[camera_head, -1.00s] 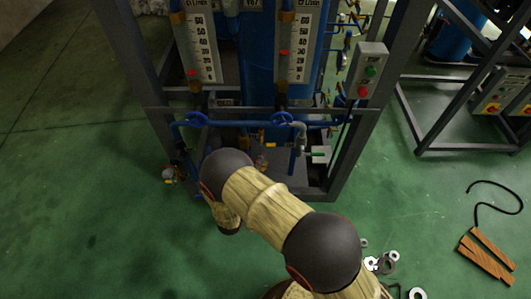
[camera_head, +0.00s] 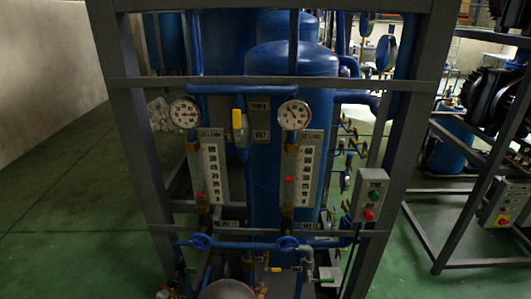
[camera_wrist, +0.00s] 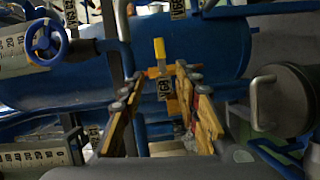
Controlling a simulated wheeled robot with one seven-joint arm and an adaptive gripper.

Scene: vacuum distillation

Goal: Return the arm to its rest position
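My gripper (camera_wrist: 159,75) shows in the wrist view with its two wood-textured fingers spread apart. It is open and nothing is seen held between them. Beyond the fingertips is a yellow-handled part (camera_wrist: 160,50) in front of a blue vessel; I cannot tell the distance. My gripper is out of sight in that view.
The grey rig frame (camera_head: 379,150) holds blue tanks (camera_head: 290,100), gauges (camera_head: 293,115), flow meters and a switch box (camera_head: 369,195). Blue valve wheels (camera_head: 201,241) sit low on it. Green floor (camera_head: 60,200) is open at the left. Another frame (camera_head: 455,235) stands at the right.

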